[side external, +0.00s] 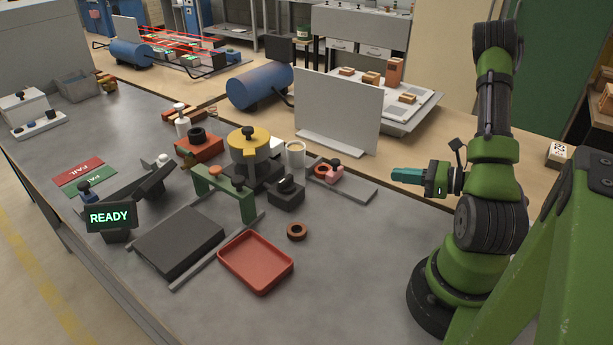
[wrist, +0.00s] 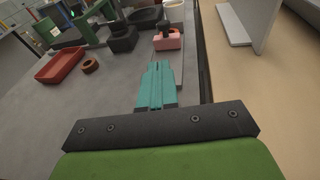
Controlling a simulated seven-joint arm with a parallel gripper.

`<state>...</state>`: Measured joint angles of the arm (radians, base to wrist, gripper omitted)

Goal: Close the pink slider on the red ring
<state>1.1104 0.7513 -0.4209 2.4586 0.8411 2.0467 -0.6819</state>
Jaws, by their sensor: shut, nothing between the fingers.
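The pink slider (side external: 336,175) sits on a grey rail plate (side external: 358,190) at the right of the bench group. The red-orange ring (side external: 321,170) lies beside it on its left, with a dark knob near it; whether they touch I cannot tell. My gripper (side external: 393,175) has teal fingers, is shut and empty, and hovers to the right of the plate, apart from the slider. It also shows in the wrist view (wrist: 158,68).
A white upright panel (side external: 340,105) stands behind the slider. A white cup (side external: 295,154), a black block (side external: 287,194) and a yellow-topped pot (side external: 249,142) crowd its left. A brown ring (side external: 297,231) and red tray (side external: 255,262) lie in front. The bench right of the tray is clear.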

